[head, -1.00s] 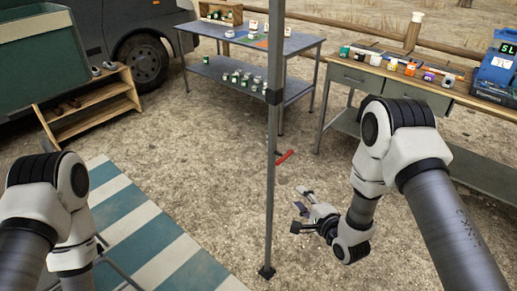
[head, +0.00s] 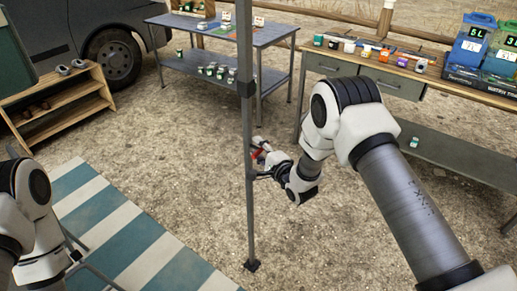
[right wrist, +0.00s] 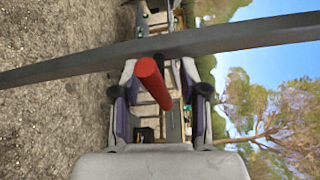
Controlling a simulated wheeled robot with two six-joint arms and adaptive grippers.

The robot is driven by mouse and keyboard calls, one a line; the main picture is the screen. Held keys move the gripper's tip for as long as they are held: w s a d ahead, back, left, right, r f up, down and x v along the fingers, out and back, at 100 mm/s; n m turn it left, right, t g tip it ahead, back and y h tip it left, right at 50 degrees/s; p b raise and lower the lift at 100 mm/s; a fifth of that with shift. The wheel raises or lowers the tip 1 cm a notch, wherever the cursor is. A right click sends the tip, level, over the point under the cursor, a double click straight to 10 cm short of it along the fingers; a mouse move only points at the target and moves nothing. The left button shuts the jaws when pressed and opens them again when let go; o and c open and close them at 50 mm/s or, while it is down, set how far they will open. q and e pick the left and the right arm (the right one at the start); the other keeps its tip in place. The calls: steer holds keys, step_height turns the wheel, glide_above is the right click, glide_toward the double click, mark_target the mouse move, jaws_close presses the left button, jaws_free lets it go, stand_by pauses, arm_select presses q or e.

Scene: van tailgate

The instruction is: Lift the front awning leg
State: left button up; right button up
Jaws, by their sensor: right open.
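My right gripper (head: 263,161) is open at the handle, just right of the pole. In the right wrist view the red handle lies between the open fingers (right wrist: 162,88), and the pole crosses just beyond the fingertips. I cannot tell whether the fingers touch the handle. My left gripper is not in view.
A striped mat (head: 115,225) lies at the lower left, by a wooden shelf (head: 60,110). A metal table (head: 270,33) stands behind the leg. The gravel around the foot is clear.

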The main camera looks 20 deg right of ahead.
jaws_close()
step_height(320, 180, up, 12)
steer(key=p, duration=0.6)
steer(key=shift+w+r, duration=0.15)
steer(key=shift+r, duration=0.2)
jaws_free()
steer(key=shift+s, duration=0.2)
